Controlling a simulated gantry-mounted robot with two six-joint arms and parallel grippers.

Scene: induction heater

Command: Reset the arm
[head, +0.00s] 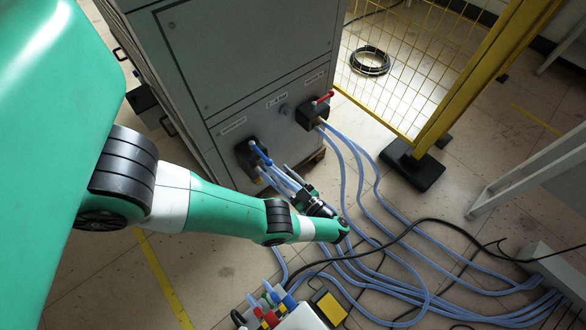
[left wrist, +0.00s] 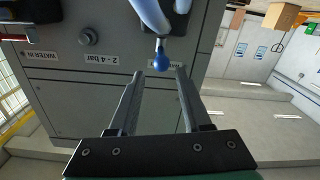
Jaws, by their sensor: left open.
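My left arm reaches in from the left in the head view. Its gripper (head: 297,182) is in front of the lower part of the grey cabinet (head: 250,60), close to the valve with the blue handle (head: 261,153). In the left wrist view the two fingers of the left gripper (left wrist: 156,76) are apart with nothing held between them. The blue handle (left wrist: 161,60) shows just beyond the fingertips, and I cannot tell whether they touch it. My right gripper is in neither view.
A valve with a red handle (head: 324,98) sits right of the blue one. Several pale blue hoses (head: 365,190) run from the valves across the floor. A yellow mesh fence (head: 440,130) stands at right. A coiled black cable (head: 369,61) lies behind it.

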